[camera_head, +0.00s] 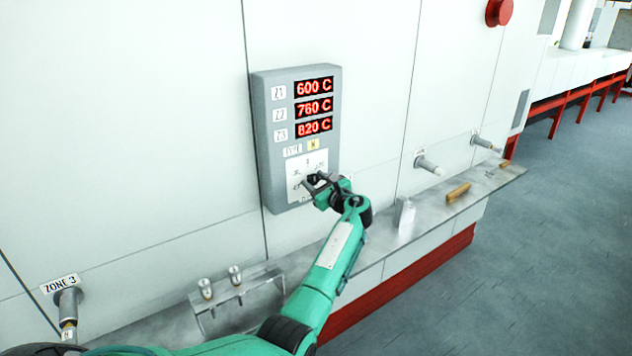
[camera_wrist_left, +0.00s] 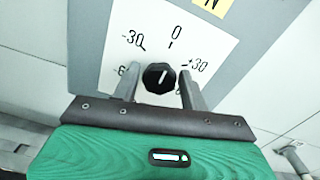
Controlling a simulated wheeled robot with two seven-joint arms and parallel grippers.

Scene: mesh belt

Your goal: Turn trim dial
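The trim dial is a small black faceted knob (camera_head: 313,179) on a white scale plate (camera_head: 296,168) low on the grey control box. In the left wrist view the dial (camera_wrist_left: 159,77) sits among the marks -30, 0 and +30; the outer marks are partly hidden. A pale line on the knob points roughly toward 0. My left gripper (camera_head: 319,187) is at the plate. In its wrist view the left gripper (camera_wrist_left: 160,84) is open, one finger on each side of the dial, with visible gaps. My right gripper is not in view.
The grey control box (camera_head: 263,130) shows red readouts 600 C, 760 C and 820 C. Below runs a metal ledge (camera_head: 378,246) with a clear bottle (camera_head: 405,215), a wooden-handled item (camera_head: 458,192) and a small rack (camera_head: 238,290). Pipe stubs (camera_head: 428,165) jut from the wall.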

